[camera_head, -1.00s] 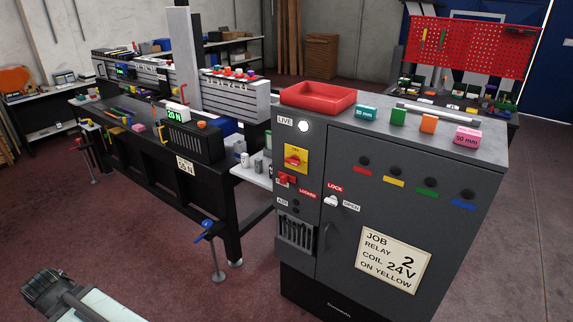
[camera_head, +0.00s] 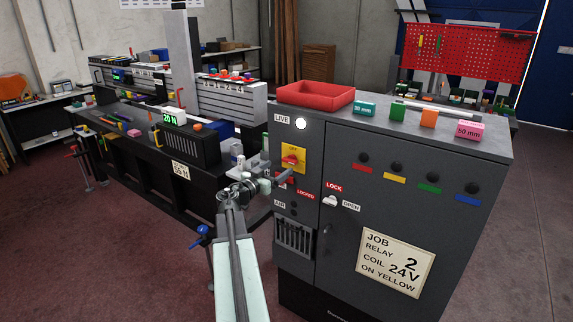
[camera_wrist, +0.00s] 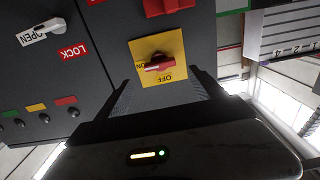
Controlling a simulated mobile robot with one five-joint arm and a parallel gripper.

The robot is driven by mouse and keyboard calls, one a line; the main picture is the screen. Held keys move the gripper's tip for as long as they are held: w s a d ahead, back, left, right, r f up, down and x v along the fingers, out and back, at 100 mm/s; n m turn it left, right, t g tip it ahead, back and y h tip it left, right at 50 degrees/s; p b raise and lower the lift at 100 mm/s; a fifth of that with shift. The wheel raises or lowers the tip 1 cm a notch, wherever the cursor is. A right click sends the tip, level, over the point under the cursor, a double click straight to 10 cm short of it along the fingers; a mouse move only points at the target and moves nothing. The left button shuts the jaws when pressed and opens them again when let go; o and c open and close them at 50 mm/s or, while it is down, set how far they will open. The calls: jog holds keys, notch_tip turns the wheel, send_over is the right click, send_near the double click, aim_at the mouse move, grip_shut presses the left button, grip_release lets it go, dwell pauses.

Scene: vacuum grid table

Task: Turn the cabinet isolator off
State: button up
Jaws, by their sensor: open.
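The cabinet isolator (camera_head: 293,158) is a red rotary handle on a yellow plate, high on the left of the grey cabinet front. In the wrist view, which is upside down, the isolator handle (camera_wrist: 159,63) lies roughly crosswise, with one end by the ON mark; OFF is on the plate's lower edge there. My gripper (camera_head: 283,176) is just in front of the cabinet, slightly below the isolator. In the wrist view my gripper (camera_wrist: 163,80) is open, its fingers on either side of the yellow plate's near edge. The handle is not between closed fingers.
A white LIVE lamp (camera_head: 301,123) sits above the isolator. A red part (camera_wrist: 166,5) is close to the isolator plate. A white LOCK/OPEN latch (camera_head: 329,201) is to the right. A red tray (camera_head: 316,101) and coloured blocks stand on the cabinet top. The black workbench (camera_head: 150,165) is left.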

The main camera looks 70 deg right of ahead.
aim_at(288, 161)
jog(key=x, duration=0.7)
jog(key=shift+d, duration=0.15)
jog(key=c, duration=1.4)
